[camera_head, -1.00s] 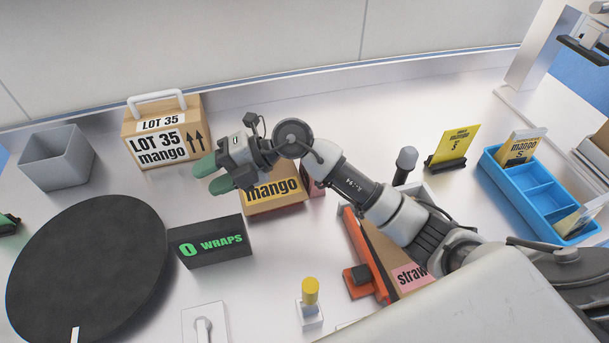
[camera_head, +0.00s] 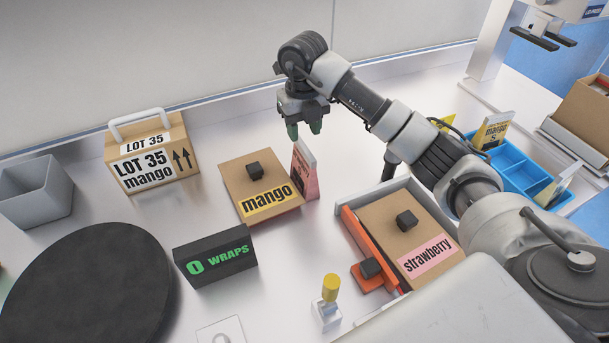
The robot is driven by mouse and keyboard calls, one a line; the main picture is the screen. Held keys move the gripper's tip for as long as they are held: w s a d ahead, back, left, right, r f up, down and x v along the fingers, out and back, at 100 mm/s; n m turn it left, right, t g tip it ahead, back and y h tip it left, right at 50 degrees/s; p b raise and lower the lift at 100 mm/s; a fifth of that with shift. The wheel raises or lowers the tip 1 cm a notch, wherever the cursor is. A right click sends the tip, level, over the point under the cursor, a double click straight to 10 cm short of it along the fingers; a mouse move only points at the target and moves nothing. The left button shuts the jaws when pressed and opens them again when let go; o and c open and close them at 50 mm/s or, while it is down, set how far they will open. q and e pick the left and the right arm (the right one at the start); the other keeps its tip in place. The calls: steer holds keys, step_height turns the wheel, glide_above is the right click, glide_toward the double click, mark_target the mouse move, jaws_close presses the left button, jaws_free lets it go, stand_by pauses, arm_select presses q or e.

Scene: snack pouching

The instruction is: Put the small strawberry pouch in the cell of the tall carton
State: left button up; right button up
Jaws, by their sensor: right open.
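A small pink pouch (camera_head: 304,175), its print too small to read, stands upright at the right side of the mango box (camera_head: 246,172). My right gripper (camera_head: 304,130), with green fingertips, is open and empty above and slightly behind the pouch. A brown carton (camera_head: 587,112) stands at the right edge, partly cut off; I cannot tell whether it is the tall carton, and no cell shows clearly. The strawberry box (camera_head: 383,220) lies in a grey tray with an orange side. My left gripper is not in view.
A blue divided tray (camera_head: 518,178) holds yellow mango pouches, partly behind my right arm. A black WRAPS box (camera_head: 215,256), a black round plate (camera_head: 85,295), a LOT 35 mango carton (camera_head: 150,158), a grey bin (camera_head: 38,195) and a yellow-topped stand (camera_head: 329,290) occupy the left and front.

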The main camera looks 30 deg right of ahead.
mark_target(305, 147)
steer(key=f+p, duration=0.1)
steer(key=f, duration=0.1)
steer(key=f+p, duration=0.1)
steer(key=f, duration=0.2)
steer(key=shift+s, duration=0.2)
steer(key=shift+f, duration=0.15)
jaws_close()
